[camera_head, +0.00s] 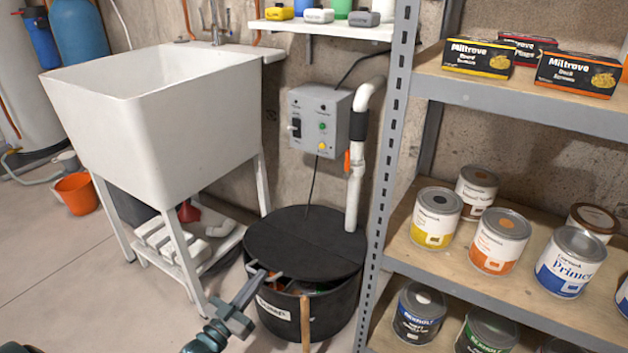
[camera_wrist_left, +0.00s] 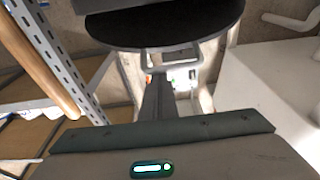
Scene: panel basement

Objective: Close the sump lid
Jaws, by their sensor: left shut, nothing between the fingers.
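The sump is a black round tub (camera_head: 330,308) with a pale label on the floor. Its black round lid (camera_head: 305,238) lies over the top, its front edge above the rim; a gap at the front shows orange and green things inside. A light handle sits at the lid's front left edge (camera_head: 268,273). The lid (camera_wrist_left: 165,28) and handle (camera_wrist_left: 148,57) also show in the left wrist view. My left gripper (camera_head: 254,283) is shut and empty, its tips close to the handle; whether they touch it I cannot tell. My right gripper is not in view.
A wooden handle (camera_head: 305,322) stands in front of the tub. A metal shelf with paint cans (camera_head: 500,240) is close on the right. A white sink (camera_head: 165,120) on legs stands at the left. A white pipe (camera_head: 355,190) rises behind the lid.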

